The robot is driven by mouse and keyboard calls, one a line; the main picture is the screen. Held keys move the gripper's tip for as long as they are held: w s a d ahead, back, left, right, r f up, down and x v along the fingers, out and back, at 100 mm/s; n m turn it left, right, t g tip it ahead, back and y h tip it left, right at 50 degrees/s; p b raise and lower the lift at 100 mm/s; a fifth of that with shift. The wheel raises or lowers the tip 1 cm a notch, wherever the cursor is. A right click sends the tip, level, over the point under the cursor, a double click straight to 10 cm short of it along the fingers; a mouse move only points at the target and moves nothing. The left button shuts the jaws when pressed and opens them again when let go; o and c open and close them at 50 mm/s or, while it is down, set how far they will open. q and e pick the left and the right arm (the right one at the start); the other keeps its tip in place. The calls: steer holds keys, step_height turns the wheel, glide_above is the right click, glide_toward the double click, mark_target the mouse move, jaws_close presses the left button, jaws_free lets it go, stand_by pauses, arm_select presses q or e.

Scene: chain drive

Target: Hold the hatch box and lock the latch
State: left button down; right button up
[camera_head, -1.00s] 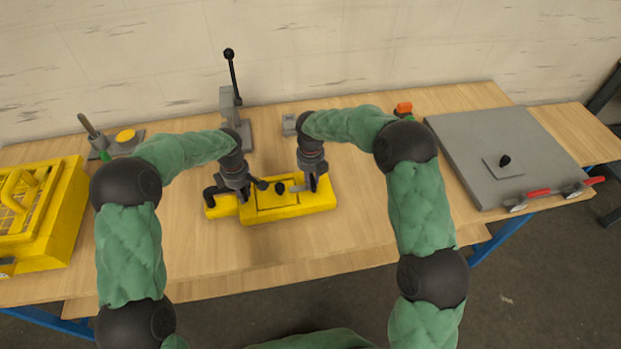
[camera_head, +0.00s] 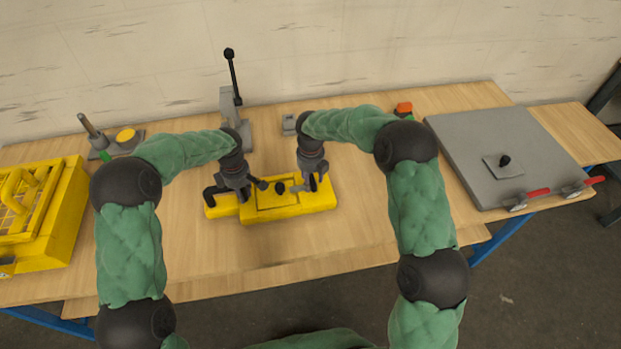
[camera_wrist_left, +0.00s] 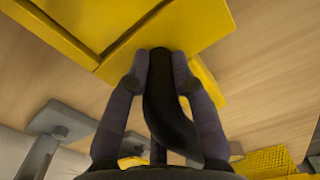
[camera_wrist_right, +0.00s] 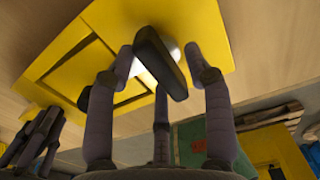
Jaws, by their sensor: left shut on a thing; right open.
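The yellow hatch box (camera_head: 288,210) lies on the workbench, with a closed-looking hatch panel and a black knob (camera_head: 280,188) in its middle. My left gripper (camera_head: 245,190) is shut on the black curved handle (camera_wrist_left: 168,110) at the box's left end; the handle also shows in the head view (camera_head: 212,194). My right gripper (camera_head: 313,184) is open at the box's right end. In the right wrist view its fingers (camera_wrist_right: 160,75) stand around the dark latch lever (camera_wrist_right: 158,60), with a pale pivot behind it. Whether a finger touches the lever, I cannot tell.
A yellow crate-like fixture (camera_head: 45,215) stands at the left. A grey stand with a black-knobbed lever (camera_head: 236,110) is behind the box. A grey panel with red-handled clamps (camera_head: 480,150) lies at the right. The bench in front of the box is clear.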

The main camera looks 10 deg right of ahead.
mark_target(311, 178)
step_height(311, 178, up, 12)
stand_by(0.6)
arm_select(q)
steer(key=c, duration=1)
jaws_free()
